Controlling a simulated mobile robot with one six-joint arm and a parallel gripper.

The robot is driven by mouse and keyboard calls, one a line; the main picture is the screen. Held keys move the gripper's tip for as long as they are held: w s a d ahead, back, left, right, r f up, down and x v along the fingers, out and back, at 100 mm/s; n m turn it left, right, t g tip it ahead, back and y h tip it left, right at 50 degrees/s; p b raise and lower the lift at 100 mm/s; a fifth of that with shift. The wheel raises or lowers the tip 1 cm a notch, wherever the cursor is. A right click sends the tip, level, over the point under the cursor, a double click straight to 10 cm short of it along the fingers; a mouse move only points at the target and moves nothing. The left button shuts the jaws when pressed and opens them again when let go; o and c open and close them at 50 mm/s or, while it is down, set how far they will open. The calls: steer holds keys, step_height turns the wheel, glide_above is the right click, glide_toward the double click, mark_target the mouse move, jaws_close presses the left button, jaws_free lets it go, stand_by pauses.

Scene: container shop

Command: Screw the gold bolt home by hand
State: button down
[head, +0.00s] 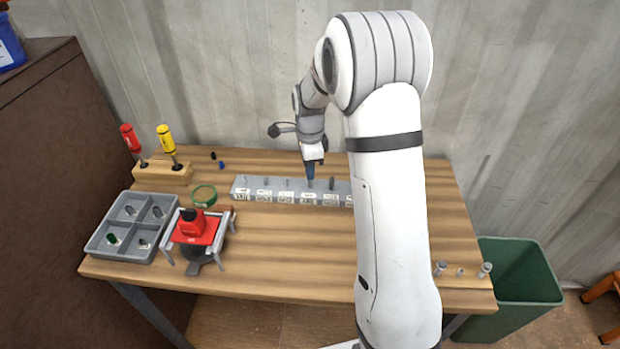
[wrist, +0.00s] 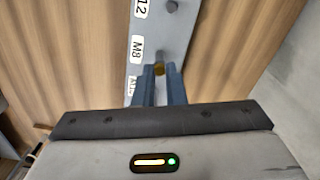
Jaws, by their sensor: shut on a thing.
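A long grey block (head: 240,188) with white labels lies along the back of the wooden bench; in the wrist view its face (wrist: 172,35) shows labels reading 12 and M8. Several dark studs stand in its top. My gripper (head: 310,182) points down at the block, right of its middle. In the wrist view, the blue fingers of my gripper (wrist: 160,80) are shut on the gold bolt (wrist: 159,69), and a small gold part shows between their tips. The fingers hide the rest, so I cannot tell how deep the bolt sits. In the head view the bolt is hidden.
Left on the bench (head: 275,240) are a grey compartment tray (head: 118,226), a red device (head: 194,230) on a stand, a green ring (head: 204,195) and red and yellow screwdrivers in a wooden holder (head: 160,174). A green bin (head: 510,300) stands right. The bench's front middle is clear.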

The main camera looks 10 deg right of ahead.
steer(key=c, duration=1.9)
jaws_free()
steer(key=shift+m, duration=0.4)
steer(key=o, duration=0.5)
steer(key=shift+r+p, duration=1.85)
steer(key=shift+r, duration=1.15)
